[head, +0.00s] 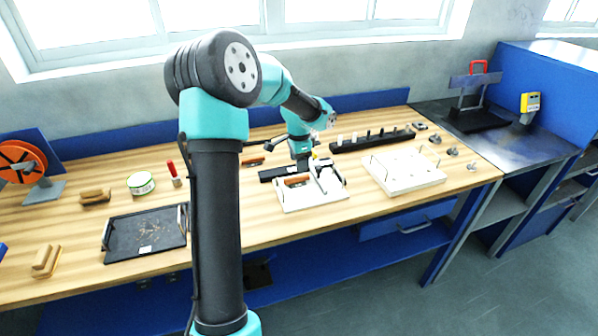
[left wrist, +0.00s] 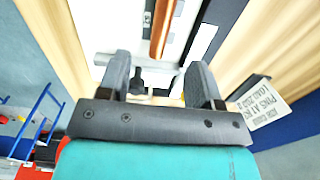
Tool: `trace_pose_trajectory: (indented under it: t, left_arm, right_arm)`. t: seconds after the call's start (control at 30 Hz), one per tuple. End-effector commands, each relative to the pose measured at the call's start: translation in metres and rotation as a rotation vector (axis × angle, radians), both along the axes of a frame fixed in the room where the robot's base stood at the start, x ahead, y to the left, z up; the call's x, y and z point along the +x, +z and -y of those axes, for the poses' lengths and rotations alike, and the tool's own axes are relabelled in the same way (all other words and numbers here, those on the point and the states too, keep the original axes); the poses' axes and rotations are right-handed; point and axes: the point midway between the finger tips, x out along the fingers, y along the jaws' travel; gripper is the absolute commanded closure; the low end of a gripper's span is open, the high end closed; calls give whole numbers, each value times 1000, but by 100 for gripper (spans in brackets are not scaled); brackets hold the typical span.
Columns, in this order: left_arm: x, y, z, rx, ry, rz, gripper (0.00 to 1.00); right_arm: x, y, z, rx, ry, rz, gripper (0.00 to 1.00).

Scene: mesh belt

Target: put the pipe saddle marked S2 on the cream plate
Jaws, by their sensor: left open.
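My left gripper (head: 308,163) is open over the far edge of a white tray (head: 315,206), and its fingers (left wrist: 160,74) show apart in the left wrist view. A copper-coloured bar (head: 297,181) lies on that tray; a copper bar (left wrist: 163,30) also shows beyond the fingers in the left wrist view. A pale bar and a small dark part (left wrist: 138,82) show between the fingers. A second pale plate (head: 405,182) with thin upright pins stands to the right. I cannot read an S2 mark or tell which part is the saddle. My right gripper is not in view.
A black rack (head: 372,141) with upright pieces stands behind the pale plate. Several small grey parts (head: 452,151) sit at the right. A black tray (head: 143,238), green-and-white tin (head: 141,183) and orange reel (head: 20,165) are at the left. A lettered card (left wrist: 265,105) shows beside the gripper.

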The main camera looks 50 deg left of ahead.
Motion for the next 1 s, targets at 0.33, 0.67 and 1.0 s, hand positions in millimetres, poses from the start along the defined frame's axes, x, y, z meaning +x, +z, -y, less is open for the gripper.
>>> trace_pose_trajectory:
  t: [0.33,0.67,1.0]
  left_arm:
    - [0,49,0,1,-1,1,41]
    - [0,53,0,0,-1,0,41]
    - [3,51,5,-4,-8,10,41]
  right_arm:
    - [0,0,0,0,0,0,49]
    - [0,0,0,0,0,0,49]
    - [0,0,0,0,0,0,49]
